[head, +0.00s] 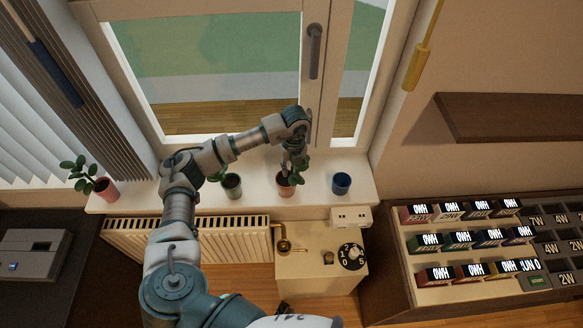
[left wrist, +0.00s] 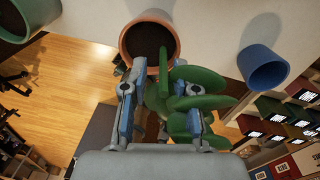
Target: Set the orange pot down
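The orange pot (head: 285,189) stands upright on the white window sill (head: 258,203), near its front edge, with a green plant in it. The pot's round rim and dark soil also show in the left wrist view (left wrist: 150,40). My left gripper (head: 290,163) is just above the pot, among the leaves. In the left wrist view its two fingers (left wrist: 154,88) are apart, with the stem and leaves between them. The fingertips are close to the pot's near rim; I cannot tell whether they touch it. Leaves hide part of the right finger. My right gripper is not in view.
A green pot (head: 232,186) stands left of the orange pot, a blue pot (head: 341,183) right, and a pink pot (head: 106,189) far left. A radiator (head: 185,240) and a box with a dial (head: 320,272) lie below. A shelf of small boxes (head: 470,250) is at right.

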